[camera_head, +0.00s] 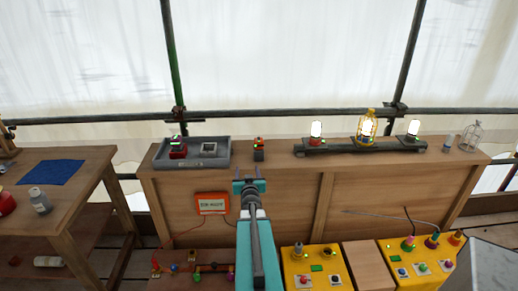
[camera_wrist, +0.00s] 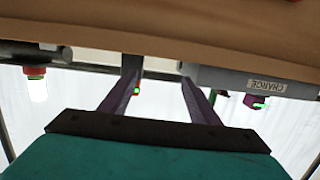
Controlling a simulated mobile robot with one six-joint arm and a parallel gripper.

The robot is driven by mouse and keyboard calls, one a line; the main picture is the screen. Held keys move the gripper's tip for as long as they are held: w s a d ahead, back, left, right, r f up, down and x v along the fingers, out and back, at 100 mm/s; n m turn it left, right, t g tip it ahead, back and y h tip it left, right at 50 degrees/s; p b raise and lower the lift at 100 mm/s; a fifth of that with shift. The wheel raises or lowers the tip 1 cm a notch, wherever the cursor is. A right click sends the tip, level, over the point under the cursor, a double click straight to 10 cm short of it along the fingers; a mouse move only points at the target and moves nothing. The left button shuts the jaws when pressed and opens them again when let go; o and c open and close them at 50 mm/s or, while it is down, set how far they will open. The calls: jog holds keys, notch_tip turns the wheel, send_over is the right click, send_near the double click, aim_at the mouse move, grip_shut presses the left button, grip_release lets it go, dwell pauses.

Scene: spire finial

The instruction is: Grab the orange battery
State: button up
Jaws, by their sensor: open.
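A small dark block with orange-red parts and a green light, which looks like the orange battery (camera_head: 258,149), stands on the bench top right of the grey tray. A similar red block (camera_head: 177,150) with a green light sits in the tray; the two hues are hard to tell apart. My gripper (camera_head: 249,181) is open and empty, in front of the bench's front edge and below the first block in the picture. In the wrist view, which looks upside down, the open fingers (camera_wrist: 158,78) point at the bench edge. A green light shows beside the left finger; its block is mostly hidden.
The grey tray (camera_head: 220,163) is labelled CHARGE in the wrist view. A dark rack (camera_head: 345,149) with lit lamps stands to the right on the bench (camera_head: 285,172). Yellow control boxes (camera_head: 300,266) stand low in front. The bench top between block and rack is clear.

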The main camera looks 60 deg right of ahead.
jog(key=h, duration=0.2)
send_near(259, 143)
jog(key=shift+s+a+f+m, duration=0.1)
jog(key=shift+s+a+m, duration=0.2)
jog(key=shift+s+a, duration=0.15)
jog(key=shift+w, duration=0.1)
jog(key=shift+p+x, duration=1.45)
jog(key=shift+x, duration=2.75)
jog(key=shift+w, duration=0.1)
jog(key=shift+p+x, duration=1.45)
jog(key=shift+x, duration=1.15)
jog(key=shift+f, duration=0.1)
jog(key=shift+t, duration=0.3)
grip_shut()
